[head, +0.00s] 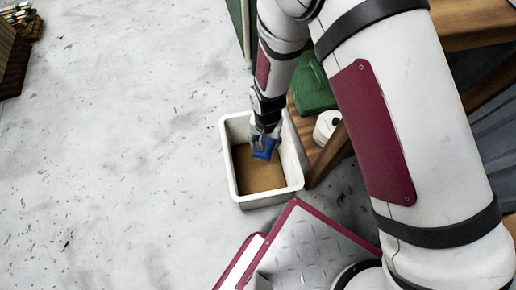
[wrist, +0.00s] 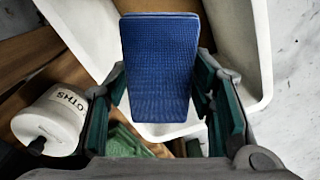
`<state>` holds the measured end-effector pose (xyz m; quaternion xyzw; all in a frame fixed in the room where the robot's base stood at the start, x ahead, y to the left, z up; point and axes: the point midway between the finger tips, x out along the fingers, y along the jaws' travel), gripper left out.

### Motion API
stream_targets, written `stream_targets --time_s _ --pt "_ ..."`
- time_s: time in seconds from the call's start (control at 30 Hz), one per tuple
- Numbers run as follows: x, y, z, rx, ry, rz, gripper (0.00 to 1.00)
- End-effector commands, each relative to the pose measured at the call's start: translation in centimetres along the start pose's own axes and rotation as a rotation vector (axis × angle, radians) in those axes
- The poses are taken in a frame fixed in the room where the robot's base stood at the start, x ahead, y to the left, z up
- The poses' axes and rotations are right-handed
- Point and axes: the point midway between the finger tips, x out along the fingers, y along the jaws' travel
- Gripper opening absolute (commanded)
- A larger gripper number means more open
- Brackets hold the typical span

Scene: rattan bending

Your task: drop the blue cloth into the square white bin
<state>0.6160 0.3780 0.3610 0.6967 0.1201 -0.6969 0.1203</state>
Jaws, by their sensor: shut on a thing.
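The blue cloth (head: 263,147) is a folded, textured block, and it fills the middle of the wrist view (wrist: 160,65). My gripper (head: 262,136) is shut on the cloth, with a finger on each side of it in the wrist view (wrist: 160,88). The square white bin (head: 225,165) stands on the floor. The bin's brown bottom shows below the cloth. The bin's white wall also shows behind the cloth in the wrist view (wrist: 262,50).
A white tub (head: 327,127) stands right of the bin, beside wooden legs, and shows lettering in the wrist view (wrist: 50,118). A green object (head: 313,90) lies on wood behind it. The pale floor (head: 120,150) left of the bin is clear.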

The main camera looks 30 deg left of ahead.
Motion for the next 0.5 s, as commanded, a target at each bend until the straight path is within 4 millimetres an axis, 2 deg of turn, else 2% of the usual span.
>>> stream_targets --time_s 0.3,0.33,0.43,0.5 --pt "0.5 -0.01 -0.01 0.0 0.0 -0.001 0.19" --pt "0.49 -0.01 -0.01 0.0 0.0 -0.001 0.51" --pt "0.49 -0.01 -0.01 0.001 0.0 0.0 0.73" --pt "0.49 -0.01 -0.01 0.001 0.0 0.0 0.73"
